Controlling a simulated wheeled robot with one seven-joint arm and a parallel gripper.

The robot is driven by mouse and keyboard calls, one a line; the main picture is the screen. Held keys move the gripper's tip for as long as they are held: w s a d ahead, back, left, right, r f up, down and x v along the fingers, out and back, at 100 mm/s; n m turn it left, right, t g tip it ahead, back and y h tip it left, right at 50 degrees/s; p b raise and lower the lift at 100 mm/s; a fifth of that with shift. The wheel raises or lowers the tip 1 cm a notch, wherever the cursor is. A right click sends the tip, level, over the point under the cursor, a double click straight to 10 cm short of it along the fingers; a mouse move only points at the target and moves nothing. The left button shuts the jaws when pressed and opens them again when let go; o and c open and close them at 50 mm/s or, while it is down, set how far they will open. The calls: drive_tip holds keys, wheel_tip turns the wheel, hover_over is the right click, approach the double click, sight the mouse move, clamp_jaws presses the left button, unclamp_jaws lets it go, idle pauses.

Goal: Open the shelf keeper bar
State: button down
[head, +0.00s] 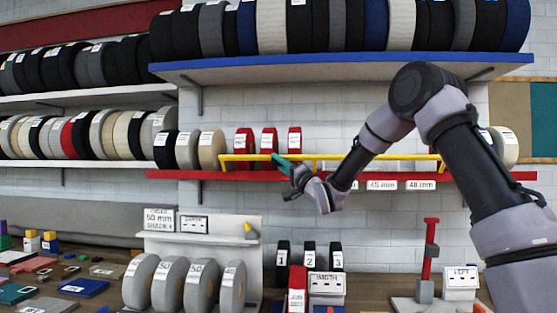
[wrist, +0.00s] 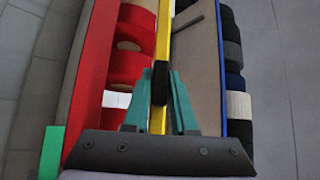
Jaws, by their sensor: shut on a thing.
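The yellow keeper bar (head: 338,157) runs across the front of the red-edged shelf (head: 215,175), with short yellow posts dropping to the shelf edge. In the wrist view the bar (wrist: 163,35) runs up the middle of the picture. My gripper (head: 279,160) is at the left part of the bar. Its teal fingers (wrist: 160,78) are shut on the bar, around a black piece (wrist: 160,83) on it. Red rolls (head: 244,146) stand behind the bar, close to my gripper. The part of the bar between the fingers is hidden.
A blue-edged shelf (head: 330,60) full of rolls overhangs above. Below, a white stand with grey rolls (head: 170,284), numbered black rolls (head: 309,256) and a red post (head: 431,250) occupy the bench. My arm covers the right part of the shelf.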

drive_tip(key=n+y, duration=0.1)
drive_tip(key=f+n+g+y, duration=0.1)
drive_tip(key=n, duration=0.1)
drive_tip(key=f+n+g+y, duration=0.1)
drive_tip(key=n, duration=0.1)
drive_tip(key=shift+s+f+y, duration=0.1)
drive_tip(key=shift+s+y, duration=0.2)
drive_tip(key=shift+y, duration=0.1)
drive_tip(key=shift+s+f+n+g+y, duration=0.1)
drive_tip(key=shift+f+n+g+y, duration=0.2)
drive_tip(key=shift+n+g+y, duration=0.7)
drive_tip(key=shift+f+n+g+y, duration=0.25)
drive_tip(key=shift+n+g, duration=0.5)
drive_tip(key=shift+n, duration=0.7)
drive_tip(key=shift+s+f+n+g+y, duration=0.1)
drive_tip(key=shift+f+n+g+y, duration=0.35)
drive_tip(key=shift+n+g, duration=0.6)
drive_tip(key=shift+n, duration=0.4)
drive_tip(key=c, duration=0.8)
unclamp_jaws()
drive_tip(key=v, duration=1)
drive_tip(key=shift+f, duration=0.35)
drive_tip(key=shift+d, duration=0.2)
